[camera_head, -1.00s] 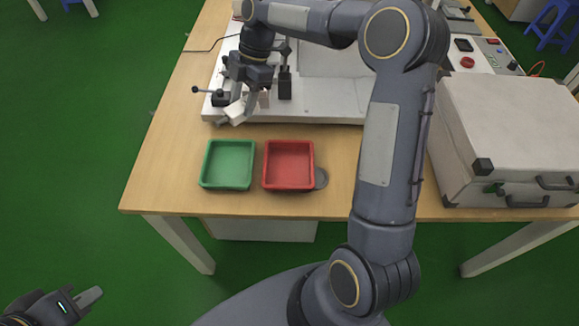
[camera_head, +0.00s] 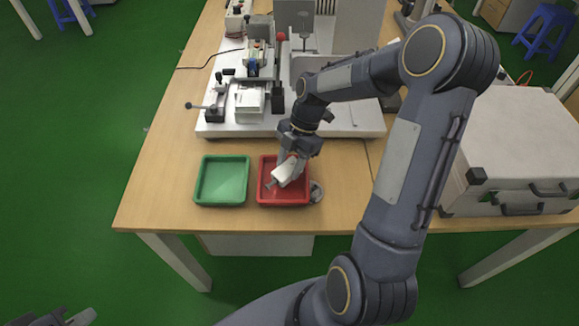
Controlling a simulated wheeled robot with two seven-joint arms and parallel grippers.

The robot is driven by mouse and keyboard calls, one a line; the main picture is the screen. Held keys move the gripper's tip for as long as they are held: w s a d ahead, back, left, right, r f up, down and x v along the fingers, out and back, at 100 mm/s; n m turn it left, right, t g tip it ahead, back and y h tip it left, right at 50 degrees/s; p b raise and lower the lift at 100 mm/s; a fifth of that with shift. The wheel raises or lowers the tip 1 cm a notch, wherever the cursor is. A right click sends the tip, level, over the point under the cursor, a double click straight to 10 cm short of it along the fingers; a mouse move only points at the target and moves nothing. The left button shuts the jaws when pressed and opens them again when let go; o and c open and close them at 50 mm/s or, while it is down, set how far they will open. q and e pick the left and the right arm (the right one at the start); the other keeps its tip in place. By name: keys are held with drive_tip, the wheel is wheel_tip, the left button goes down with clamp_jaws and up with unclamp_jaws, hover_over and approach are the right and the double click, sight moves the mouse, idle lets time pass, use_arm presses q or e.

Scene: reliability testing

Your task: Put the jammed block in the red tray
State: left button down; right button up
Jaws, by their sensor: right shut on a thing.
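The red tray (camera_head: 284,200) sits on the wooden table near its front edge. My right gripper (camera_head: 281,182) is over the red tray, pointing down. It is shut on a white block (camera_head: 285,172), which is tilted. The block appears to be above or just inside the tray; I cannot tell whether it touches the floor of the tray. My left gripper (camera_head: 78,317) shows only in part at the bottom left corner, away from the table, and its jaws are mostly cut off.
A green tray (camera_head: 221,181) stands left of the red tray and looks empty. Behind is a test machine on a white base (camera_head: 340,124) with a black-knobbed lever (camera_head: 200,106). A white case (camera_head: 515,150) stands at the right.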

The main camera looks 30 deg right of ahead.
drive_tip(key=shift+f, duration=0.95)
drive_tip(key=o, duration=1)
